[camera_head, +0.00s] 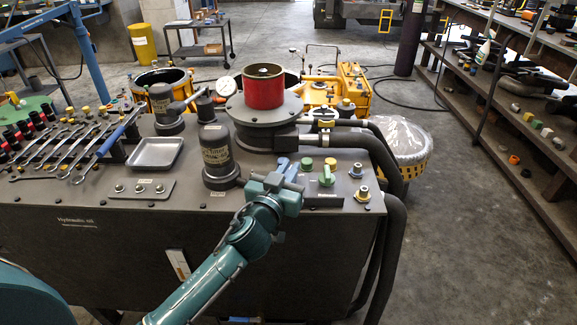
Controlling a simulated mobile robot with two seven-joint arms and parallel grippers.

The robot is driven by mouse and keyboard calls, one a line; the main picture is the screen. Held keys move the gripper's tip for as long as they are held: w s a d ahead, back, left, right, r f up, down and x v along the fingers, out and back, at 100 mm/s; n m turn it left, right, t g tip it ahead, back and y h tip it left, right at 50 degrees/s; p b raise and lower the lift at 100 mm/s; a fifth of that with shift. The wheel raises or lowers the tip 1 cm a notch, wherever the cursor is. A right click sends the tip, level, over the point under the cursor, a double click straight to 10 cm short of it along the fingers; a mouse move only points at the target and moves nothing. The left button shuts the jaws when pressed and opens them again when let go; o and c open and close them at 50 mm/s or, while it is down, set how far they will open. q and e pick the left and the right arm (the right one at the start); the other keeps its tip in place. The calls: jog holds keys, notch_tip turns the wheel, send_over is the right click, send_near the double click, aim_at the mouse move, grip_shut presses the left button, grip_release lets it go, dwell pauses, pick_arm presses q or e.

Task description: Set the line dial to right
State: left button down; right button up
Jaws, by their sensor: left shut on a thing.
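My left arm reaches up from the bottom, and its teal gripper (286,173) is at the front of the grey machine's top panel. It is shut on a small control there, which its jaws mostly hide; a blue piece (282,163) shows just behind the jaws. A green dial (327,177) with an upright handle stands just to the right, apart from the gripper. A green button (307,163) and a yellow button (330,162) sit behind it. The labels are too small to read, so I cannot tell which control is the line dial. My right gripper is not in view.
A grey cylinder (217,158) stands left of the gripper, and a red drum (263,88) on a round base stands behind. Brass fittings (363,193) and thick hoses (383,150) are to the right. Wrenches (75,150) and a metal tray (156,153) lie at left.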

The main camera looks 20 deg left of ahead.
pick_arm(q)
jog(key=m+h, duration=0.1)
jog(key=h+p, duration=0.1)
jog(key=shift+a+r+m+h+p, duration=0.1)
jog(key=shift+r+m+h+p, duration=0.2)
jog(key=shift+m, duration=0.1)
jog(key=shift+m+g+h+p, duration=0.5)
jog(key=shift+m+h+p, duration=0.2)
jog(key=shift+h, duration=0.3)
jog(key=shift+f+m+g+h+p, duration=0.1)
jog(key=shift+m+g+h+p, duration=0.3)
jog(key=shift+h, duration=0.5)
jog(key=shift+m+h, duration=0.4)
jog(key=shift+f+p, duration=0.1)
jog(key=shift+p, duration=0.25)
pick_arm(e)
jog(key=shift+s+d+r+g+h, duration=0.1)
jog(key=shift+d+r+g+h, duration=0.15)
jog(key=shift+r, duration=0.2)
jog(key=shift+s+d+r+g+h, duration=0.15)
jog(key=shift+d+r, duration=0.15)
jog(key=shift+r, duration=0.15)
pick_arm(q)
jog(key=shift+g+h, duration=0.3)
jog(key=c, duration=1.5)
grip_release()
jog(key=shift+o, duration=0.2)
jog(key=shift+f, duration=0.1)
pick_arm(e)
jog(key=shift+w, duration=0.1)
